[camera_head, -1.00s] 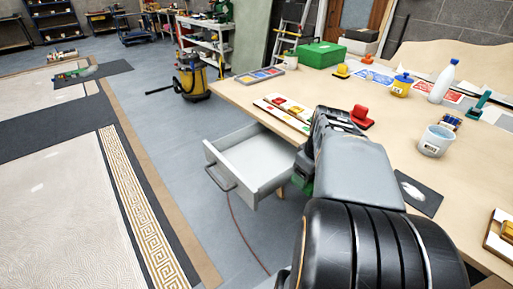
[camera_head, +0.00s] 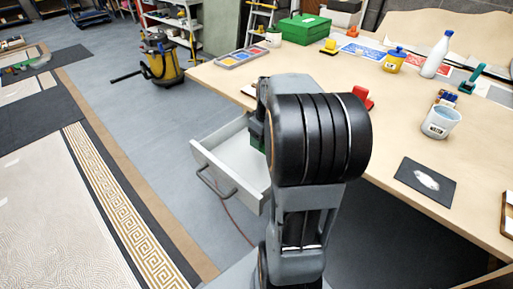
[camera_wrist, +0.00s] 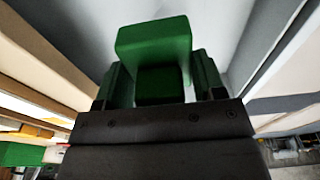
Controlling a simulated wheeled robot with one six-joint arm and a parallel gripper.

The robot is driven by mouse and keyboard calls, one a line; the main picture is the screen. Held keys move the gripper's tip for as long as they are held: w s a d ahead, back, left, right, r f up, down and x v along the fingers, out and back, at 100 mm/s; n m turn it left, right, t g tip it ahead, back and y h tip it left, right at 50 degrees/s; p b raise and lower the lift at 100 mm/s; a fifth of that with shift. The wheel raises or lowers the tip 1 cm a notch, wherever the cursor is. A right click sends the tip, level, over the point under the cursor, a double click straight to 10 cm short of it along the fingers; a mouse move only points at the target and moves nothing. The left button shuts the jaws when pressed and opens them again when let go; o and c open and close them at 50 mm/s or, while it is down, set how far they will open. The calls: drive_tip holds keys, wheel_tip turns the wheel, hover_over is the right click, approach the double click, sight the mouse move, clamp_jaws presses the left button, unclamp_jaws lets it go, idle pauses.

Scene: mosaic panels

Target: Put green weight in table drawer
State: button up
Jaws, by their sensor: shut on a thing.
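The green weight (camera_wrist: 154,42) is a block with a taller head and a lower part, seen close up in the wrist view. My gripper (camera_wrist: 158,78) is shut on it, with a finger on either side. The table drawer (camera_head: 226,178) is pulled open at the table's left edge, pale grey inside, with a dark handle on its front. In the head view my gripper hangs at the drawer's right side, mostly hidden by my arm. The pale drawer interior shows behind the weight in the wrist view. I cannot tell whether the weight touches the drawer floor.
The wooden table (camera_head: 335,82) holds a green case (camera_head: 302,29), a grey tray (camera_head: 248,54), a yellow-and-blue pot (camera_head: 395,61), a white bottle (camera_head: 437,55), a grey bucket (camera_head: 440,122) and a dark mat (camera_head: 425,182). A yellow vacuum (camera_head: 162,62) stands on the open floor.

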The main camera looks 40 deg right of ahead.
hover_over(256, 154)
drive_tip(key=f, duration=0.2)
drive_tip(key=s+f, duration=0.1)
drive_tip(key=f, duration=0.1)
drive_tip(key=shift+f, duration=0.2)
drive_tip(key=shift+w+f+b, duration=0.15)
drive_tip(key=shift+f+b, duration=0.1)
drive_tip(key=shift+f, duration=0.6)
drive_tip(key=shift+w+f+b, duration=0.1)
drive_tip(key=shift+f+b, duration=0.1)
drive_tip(key=shift+f, duration=0.65)
drive_tip(key=shift+f, duration=0.15)
drive_tip(key=o, duration=1.4)
